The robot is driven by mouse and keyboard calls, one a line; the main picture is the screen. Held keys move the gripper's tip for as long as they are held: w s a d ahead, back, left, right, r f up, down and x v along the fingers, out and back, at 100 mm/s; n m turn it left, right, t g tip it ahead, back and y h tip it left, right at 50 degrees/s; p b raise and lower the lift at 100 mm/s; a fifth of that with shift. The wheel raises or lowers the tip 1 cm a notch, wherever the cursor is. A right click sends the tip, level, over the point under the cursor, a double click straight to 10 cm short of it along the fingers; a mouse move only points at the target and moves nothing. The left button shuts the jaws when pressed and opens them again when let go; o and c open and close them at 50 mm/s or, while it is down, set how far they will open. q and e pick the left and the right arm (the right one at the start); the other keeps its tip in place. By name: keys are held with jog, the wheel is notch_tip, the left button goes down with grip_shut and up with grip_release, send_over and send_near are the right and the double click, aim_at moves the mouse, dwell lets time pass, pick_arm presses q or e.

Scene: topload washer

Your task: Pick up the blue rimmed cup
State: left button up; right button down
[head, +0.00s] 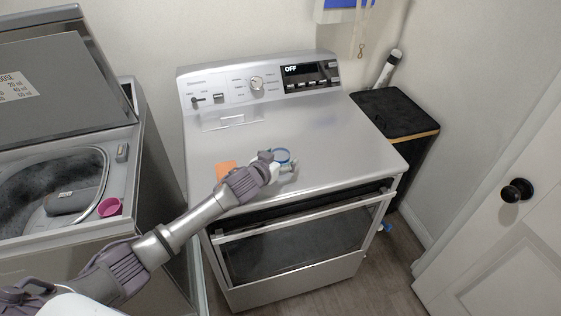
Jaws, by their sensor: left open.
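The blue rimmed cup (281,155) stands on the silver top of the dryer-like appliance (330,150), near its front edge. Only its blue rim and a little of its side show. My left gripper (278,163) reaches in from the lower left and is open at the cup. The gripper hides part of the cup, and I cannot tell whether the fingers touch it or sit around it. My right gripper is not in view.
An orange square (226,171) lies left of the gripper on the appliance top. An open topload washer (65,190) stands at left with a pink cup (109,207) on its rim. A black-topped cabinet (395,110) and a white door (500,215) are at right.

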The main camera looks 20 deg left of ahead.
pick_arm(q)
jog(key=c, duration=1.3)
